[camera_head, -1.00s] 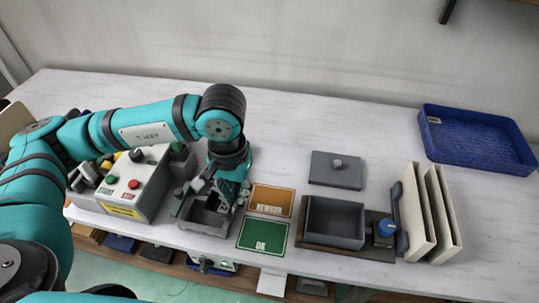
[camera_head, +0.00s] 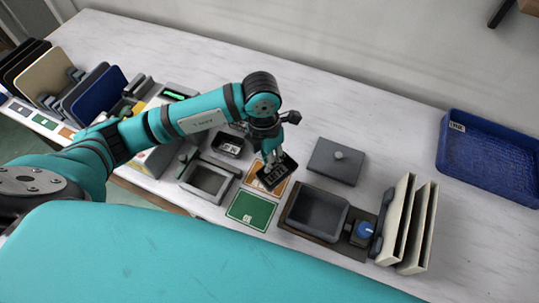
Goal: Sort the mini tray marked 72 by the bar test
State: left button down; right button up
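My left gripper (camera_head: 272,158) is above the orange REWORK card (camera_head: 254,184), with its fingers at a small black mini tray (camera_head: 282,179). It appears shut on that tray, which sits tilted over the card and hides much of it; whether it touches the card I cannot tell. No number is readable on it. Another dark mini tray (camera_head: 228,146) with white markings stands behind the grey open-topped fixture (camera_head: 190,187); its number is too small to read. The green OK card (camera_head: 252,210) is bare. My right gripper is out of view.
A grey open box (camera_head: 289,210) on a brown base, with a blue knob (camera_head: 366,230), stands right of the cards. Its grey lid (camera_head: 337,161) lies behind. Cream panels (camera_head: 417,230) stand upright at right. A blue basket (camera_head: 490,155) is at far right; racked panels (camera_head: 47,76) are at left.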

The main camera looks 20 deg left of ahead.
pick_arm(q)
jog(key=n, duration=0.3)
jog(key=shift+s+d+f, duration=0.1)
jog(key=shift+s+f, duration=0.1)
jog(key=shift+f, duration=0.05)
jog(key=shift+f+n+p, duration=0.2)
jog(key=shift+n+p, duration=0.1)
jog(key=shift+n, duration=0.5)
jog(key=shift+f+b, duration=0.6)
jog(key=shift+f, duration=0.2)
jog(key=shift+f+b, duration=0.95)
jog(key=shift+f, duration=0.3)
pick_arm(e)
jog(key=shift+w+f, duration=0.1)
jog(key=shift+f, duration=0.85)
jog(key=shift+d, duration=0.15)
pick_arm(q)
jog(key=c, duration=1.4)
grip_release()
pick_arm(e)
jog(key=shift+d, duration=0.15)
pick_arm(q)
jog(key=shift+r, duration=0.15)
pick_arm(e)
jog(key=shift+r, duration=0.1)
